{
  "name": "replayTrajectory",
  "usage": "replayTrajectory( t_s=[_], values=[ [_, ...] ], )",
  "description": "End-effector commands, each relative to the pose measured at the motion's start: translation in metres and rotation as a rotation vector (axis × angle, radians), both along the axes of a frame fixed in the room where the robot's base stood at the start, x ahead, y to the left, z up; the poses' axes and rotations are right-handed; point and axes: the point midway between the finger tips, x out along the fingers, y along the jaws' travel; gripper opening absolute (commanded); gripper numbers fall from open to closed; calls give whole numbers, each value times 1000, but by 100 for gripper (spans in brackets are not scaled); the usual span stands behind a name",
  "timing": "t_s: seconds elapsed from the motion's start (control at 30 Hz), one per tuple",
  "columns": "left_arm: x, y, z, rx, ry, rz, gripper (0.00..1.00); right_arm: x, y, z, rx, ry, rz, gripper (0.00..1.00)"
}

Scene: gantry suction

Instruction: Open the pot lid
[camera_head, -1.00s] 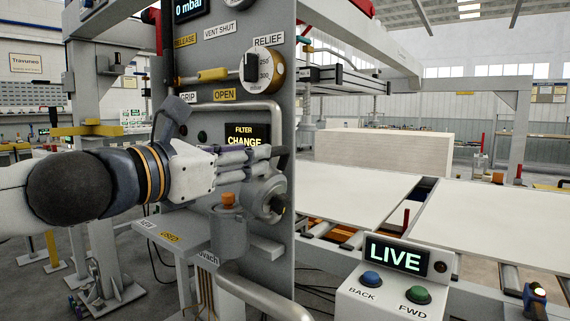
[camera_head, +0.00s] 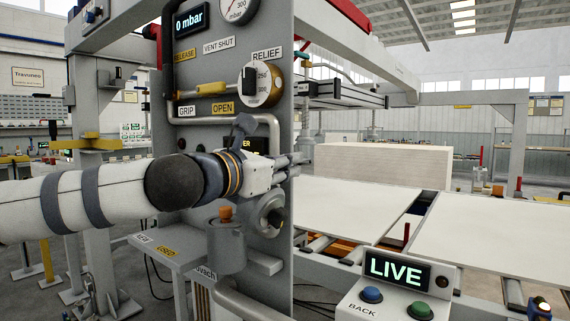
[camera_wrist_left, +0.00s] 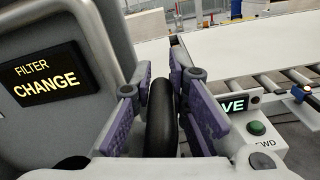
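A round grey fitting with a dark hub (camera_head: 270,213), which looks like the pot lid, sits on the grey panel below the filter display. My left gripper (camera_head: 298,166) is just above it at the panel's right edge. In the left wrist view a black curved handle (camera_wrist_left: 160,125) stands between the two purple-padded fingers of my left gripper (camera_wrist_left: 160,72). The fingers are apart, one on each side, with narrow gaps visible. In the head view the gripper hides this handle. I cannot tell how the handle joins the lid. My right gripper is not in view.
A grey cylinder with an orange cap (camera_head: 226,240) stands just below my left wrist. A bent grey pipe (camera_head: 225,122) and yellow lever (camera_head: 211,89) lie above. A LIVE console (camera_head: 397,272) is at the lower right, before white boards (camera_head: 350,208).

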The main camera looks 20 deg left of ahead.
Motion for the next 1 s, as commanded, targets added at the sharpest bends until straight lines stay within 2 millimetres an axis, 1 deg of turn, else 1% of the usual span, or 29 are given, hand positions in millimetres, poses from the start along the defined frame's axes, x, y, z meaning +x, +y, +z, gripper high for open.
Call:
replayTrajectory(
  t_s=[0.2, 0.33, 0.47, 0.73, 0.77, 0.8, 0.83, 1.0],
  values=[
    [0, 1, 1, -13, 5, -2, 0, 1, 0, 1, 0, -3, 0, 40],
    [5, 17, 12, -130, 43, 0, 0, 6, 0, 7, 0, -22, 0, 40],
    [10, 28, 14, -218, 78, -1, 0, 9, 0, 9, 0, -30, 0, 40],
    [11, 29, 12, -229, 84, -3, 0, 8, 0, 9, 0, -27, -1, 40],
    [11, 29, 12, -229, 84, -3, 19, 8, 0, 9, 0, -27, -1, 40],
    [11, 29, 13, -229, 84, -3, 28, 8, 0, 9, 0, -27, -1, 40],
    [11, 29, 12, -229, 84, -3, 34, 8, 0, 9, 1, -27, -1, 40],
    [11, 29, 13, -228, 84, -2, 35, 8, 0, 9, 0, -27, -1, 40]
  ],
)
